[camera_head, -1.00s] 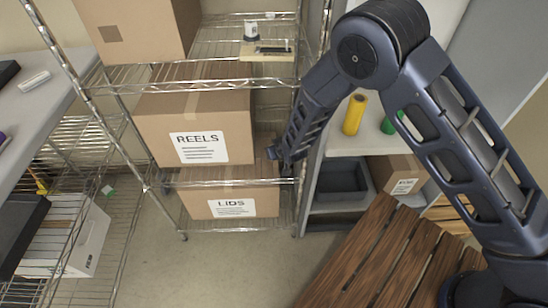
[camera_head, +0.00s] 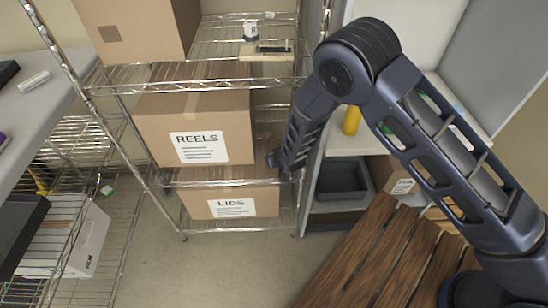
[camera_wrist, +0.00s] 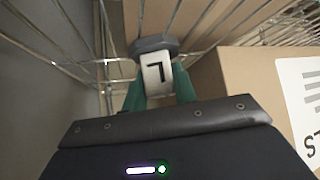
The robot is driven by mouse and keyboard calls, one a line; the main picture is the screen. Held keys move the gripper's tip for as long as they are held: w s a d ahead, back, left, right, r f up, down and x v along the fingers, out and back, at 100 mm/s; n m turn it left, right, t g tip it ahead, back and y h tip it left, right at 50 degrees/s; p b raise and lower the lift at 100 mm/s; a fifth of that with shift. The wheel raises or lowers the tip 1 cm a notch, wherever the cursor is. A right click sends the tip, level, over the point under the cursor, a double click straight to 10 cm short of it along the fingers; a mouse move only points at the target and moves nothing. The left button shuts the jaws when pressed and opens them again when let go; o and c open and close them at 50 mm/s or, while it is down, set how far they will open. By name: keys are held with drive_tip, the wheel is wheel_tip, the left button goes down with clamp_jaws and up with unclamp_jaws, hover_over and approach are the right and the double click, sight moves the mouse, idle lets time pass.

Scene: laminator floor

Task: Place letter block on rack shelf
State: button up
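The letter block (camera_wrist: 157,74) shows in the wrist view as a small white piece with a black L-like mark. A dark grey faceted piece (camera_wrist: 154,43) sits at its far end. My gripper (camera_wrist: 160,90) has green fingers, one on each side of the block, and appears closed on it. In the head view my gripper (camera_head: 273,160) is at the middle level of the wire rack, right of the REELS box, and its fingers and the block cannot be made out. The rack's middle shelf (camera_head: 232,181) runs beneath that box.
The REELS box (camera_head: 160,140) fills most of the middle shelf. The LIDS box (camera_head: 198,207) is below it. A white-and-dark object (camera_head: 251,31) and a light board (camera_head: 262,57) are on the upper shelf. A grey cabinet (camera_head: 316,190) and wooden slatted surface (camera_head: 345,265) lie to the right.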

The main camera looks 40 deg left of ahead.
drive_tip(key=o, duration=0.4)
drive_tip(key=v, duration=1.2)
drive_tip(key=shift+r, duration=0.3)
